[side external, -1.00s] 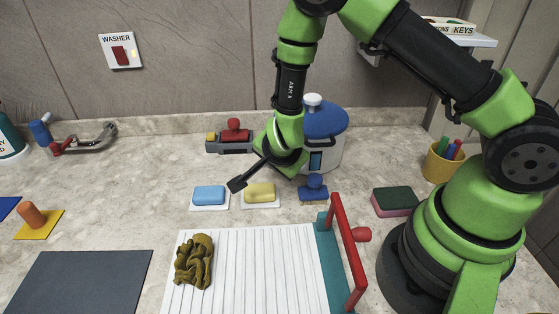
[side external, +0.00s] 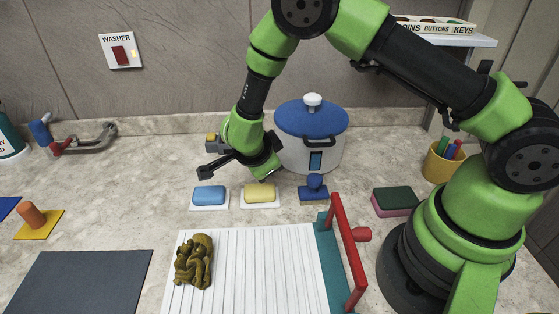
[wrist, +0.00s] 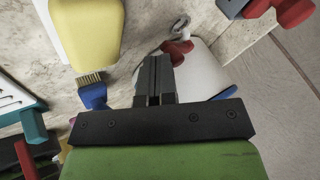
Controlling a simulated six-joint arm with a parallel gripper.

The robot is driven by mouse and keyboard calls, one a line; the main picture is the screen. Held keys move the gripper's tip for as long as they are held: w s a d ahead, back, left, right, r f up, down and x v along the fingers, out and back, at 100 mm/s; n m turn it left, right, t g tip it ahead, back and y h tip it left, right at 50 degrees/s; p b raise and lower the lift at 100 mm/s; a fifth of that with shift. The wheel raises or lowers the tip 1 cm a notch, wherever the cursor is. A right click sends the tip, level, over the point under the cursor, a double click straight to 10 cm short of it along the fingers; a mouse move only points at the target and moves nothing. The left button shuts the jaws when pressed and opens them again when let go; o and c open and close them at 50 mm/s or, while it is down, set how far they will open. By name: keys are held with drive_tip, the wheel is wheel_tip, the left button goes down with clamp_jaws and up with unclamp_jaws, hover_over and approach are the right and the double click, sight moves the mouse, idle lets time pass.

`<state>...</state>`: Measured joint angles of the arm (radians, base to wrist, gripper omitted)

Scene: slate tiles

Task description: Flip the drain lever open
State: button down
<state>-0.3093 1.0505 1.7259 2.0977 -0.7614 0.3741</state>
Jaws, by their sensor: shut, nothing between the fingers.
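My gripper (wrist: 154,72) is shut and empty in the wrist view, its two dark fingers together. Beyond the fingertips are a small red part and a grey ring (wrist: 180,27), beside a white body with a blue edge (wrist: 200,72); I cannot tell whether they touch the fingers. In the side view my wrist is above the yellow sponge (side external: 259,192), left of the white pot with a blue lid (side external: 311,120). No part is labelled as the drain lever, and I cannot tell for certain which it is. The fingertips are hard to make out in the side view.
A blue sponge (side external: 209,195) and a blue-handled brush (side external: 314,187) flank the yellow sponge. In front are a ribbed white board (side external: 255,265) with a brown cloth (side external: 194,262) and a raised red bar (side external: 347,250). A yellow cup (side external: 442,163) stands right.

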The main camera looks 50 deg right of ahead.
drive_tip(key=shift+w+a, duration=0.3)
drive_tip(key=shift+w, duration=0.55)
drive_tip(key=shift+w+a, duration=0.25)
drive_tip(key=shift+w, duration=0.55)
drive_tip(key=shift+d, duration=0.1)
drive_tip(key=shift+s+d+f, duration=0.1)
drive_tip(key=shift+s+d, duration=0.5)
drive_tip(key=shift+d, duration=0.15)
drive_tip(key=s+a, duration=0.1)
drive_tip(key=a, duration=0.1)
drive_tip(key=s+a, duration=0.1)
drive_tip(key=shift+s+a+r, duration=0.25)
drive_tip(key=shift+s+a, duration=0.05)
drive_tip(key=shift+a, duration=0.1)
drive_tip(key=a+r, duration=0.6)
drive_tip(key=r, duration=0.2)
drive_tip(key=shift+s+r, duration=0.15)
drive_tip(key=shift+s, duration=0.25)
